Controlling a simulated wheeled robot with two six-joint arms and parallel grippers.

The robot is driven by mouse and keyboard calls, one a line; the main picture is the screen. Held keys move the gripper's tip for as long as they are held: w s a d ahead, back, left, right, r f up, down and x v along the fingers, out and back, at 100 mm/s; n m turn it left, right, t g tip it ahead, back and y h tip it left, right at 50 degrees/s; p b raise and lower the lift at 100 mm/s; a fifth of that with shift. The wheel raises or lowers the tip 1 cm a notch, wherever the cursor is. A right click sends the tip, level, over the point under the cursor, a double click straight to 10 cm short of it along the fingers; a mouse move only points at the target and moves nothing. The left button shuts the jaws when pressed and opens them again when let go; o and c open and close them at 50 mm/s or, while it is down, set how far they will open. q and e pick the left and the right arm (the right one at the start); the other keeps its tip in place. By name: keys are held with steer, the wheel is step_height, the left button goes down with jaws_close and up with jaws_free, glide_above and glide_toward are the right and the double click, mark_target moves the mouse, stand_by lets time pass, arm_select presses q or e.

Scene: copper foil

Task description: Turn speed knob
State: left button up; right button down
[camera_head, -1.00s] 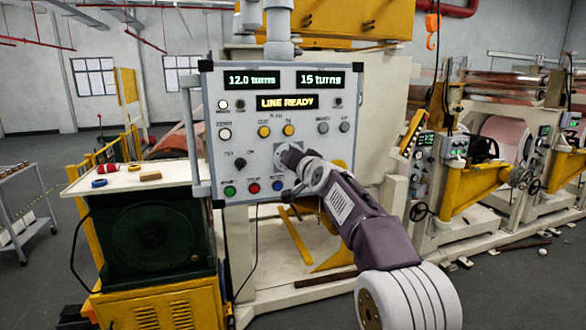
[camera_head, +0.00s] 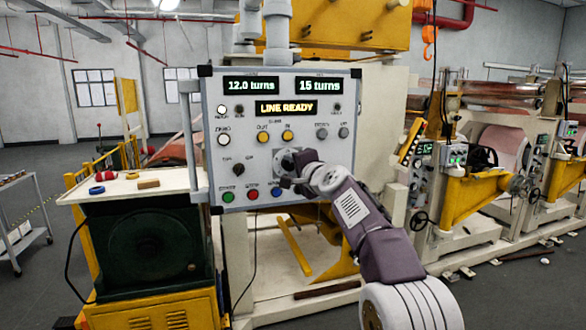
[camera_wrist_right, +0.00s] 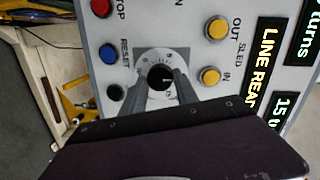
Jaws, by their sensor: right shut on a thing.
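The speed knob (camera_wrist_right: 160,77) is a black round knob with a white mark, on a pale dial plate on the grey control panel (camera_head: 215,115). In the right wrist view my right gripper (camera_wrist_right: 160,88) has its grey fingers on either side of the knob, shut on it. In the head view the gripper (camera_head: 288,178) is at the panel's lower middle and hides most of the knob. The dial plate (camera_head: 282,158) shows partly behind it. The panel displays read "12.0 turns", "15 turns" and "LINE READY". My left gripper is out of view.
Close to the knob are a blue button (camera_wrist_right: 108,53), a dark button (camera_wrist_right: 115,92) and two yellow buttons (camera_wrist_right: 209,76). A black selector (camera_head: 238,169) sits left of the gripper. A small table (camera_head: 120,190) with tape rolls stands at left; rollers and machinery stand at right.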

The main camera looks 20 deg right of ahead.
steer(key=shift+r, duration=0.35)
steer(key=c, duration=1.2)
jaws_free()
steer(key=shift+c, duration=0.2)
steer(key=o, duration=0.3)
steer(key=shift+f, duration=0.1)
steer(key=shift+w+f, duration=0.15)
steer(key=shift+w, duration=0.05)
steer(key=shift+s+f+b, duration=0.1)
steer(key=shift+s+b, duration=0.25)
steer(key=shift+s, duration=0.05)
steer(key=s+b, duration=0.1)
steer(key=s, duration=0.1)
steer(key=s+b, duration=0.1)
steer(key=s, duration=0.2)
steer(key=s+d+r+b, duration=0.1)
steer(key=s, duration=0.2)
steer(key=shift+s, duration=0.1)
steer(key=shift+o, duration=0.2)
